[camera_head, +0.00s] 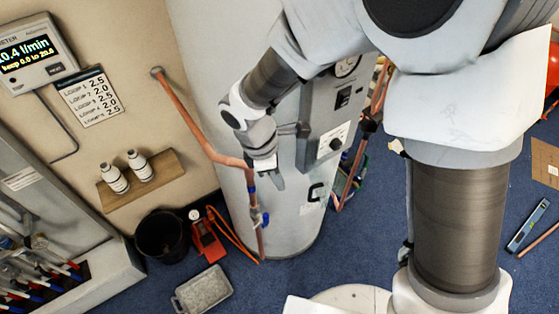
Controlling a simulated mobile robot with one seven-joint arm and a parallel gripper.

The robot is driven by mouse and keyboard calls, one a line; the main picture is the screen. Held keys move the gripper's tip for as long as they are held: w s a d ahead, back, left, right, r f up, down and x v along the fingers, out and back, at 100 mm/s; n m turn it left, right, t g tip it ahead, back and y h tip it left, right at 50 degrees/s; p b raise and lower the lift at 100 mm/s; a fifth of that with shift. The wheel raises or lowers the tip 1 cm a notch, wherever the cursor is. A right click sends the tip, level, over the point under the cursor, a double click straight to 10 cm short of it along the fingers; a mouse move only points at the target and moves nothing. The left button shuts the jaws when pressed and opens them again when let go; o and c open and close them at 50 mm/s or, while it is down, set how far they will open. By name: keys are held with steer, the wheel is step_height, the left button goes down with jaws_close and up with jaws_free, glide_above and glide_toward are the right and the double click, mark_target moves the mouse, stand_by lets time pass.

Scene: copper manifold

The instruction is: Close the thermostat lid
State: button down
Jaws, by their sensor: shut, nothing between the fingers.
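The grey thermostat box (327,118) is mounted on the front of the large white cylinder, with a dial and a dark label on its face. I cannot tell which part is its lid or how far open it stands. My gripper (277,181) is shut and empty, pointing down in front of the cylinder, to the left of the box and near its lower edge. A short grey bar (290,129) shows between my wrist and the box's left side; I cannot tell whether they touch. My arm covers the area above the box.
A copper pipe (187,118) runs from the wall down the cylinder (230,60), close left of my gripper, with a blue-handled valve (260,217) below. A shelf with two white bottles (140,166), a black bin (162,236) and a grey tray (203,291) stand left.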

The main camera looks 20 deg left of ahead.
mark_target(314, 176)
steer(key=w+d+f, duration=0.1)
steer(key=d+f, duration=0.3)
steer(key=d, duration=0.1)
steer(key=shift+w+f+p, duration=0.3)
steer(key=shift+w+p, duration=0.05)
steer(key=shift+p, duration=0.1)
